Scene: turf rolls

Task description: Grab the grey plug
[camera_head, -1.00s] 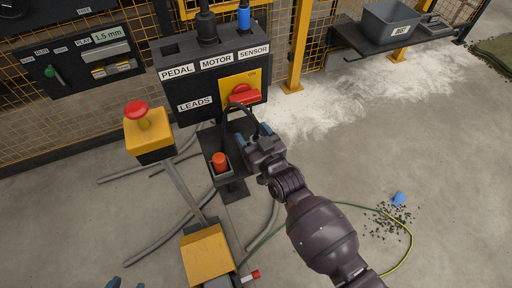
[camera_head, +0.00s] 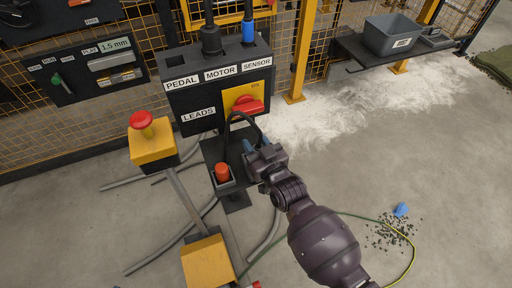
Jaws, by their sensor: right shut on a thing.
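My right gripper (camera_head: 258,148) is at the right edge of the black LEADS shelf (camera_head: 212,150), below the control box (camera_head: 215,88). Its blue-tipped fingers are shut on the end of a looped black cable (camera_head: 229,121). The grey plug at that end is mostly hidden by the fingers, so its shape is unclear. An orange-red plug (camera_head: 222,171) stands in a holder at the front of the shelf. In the box top, a dark plug (camera_head: 210,40) sits above MOTOR and a blue plug (camera_head: 248,31) above SENSOR; the PEDAL opening (camera_head: 175,61) is empty. My left gripper is out of view.
A red switch (camera_head: 247,104) is on the box front, close above my right gripper. A yellow stop-button post (camera_head: 150,145) and yellow pedal (camera_head: 207,262) stand to the left. Hoses lie on the floor. A blue piece (camera_head: 401,209) lies at right among dark crumbs.

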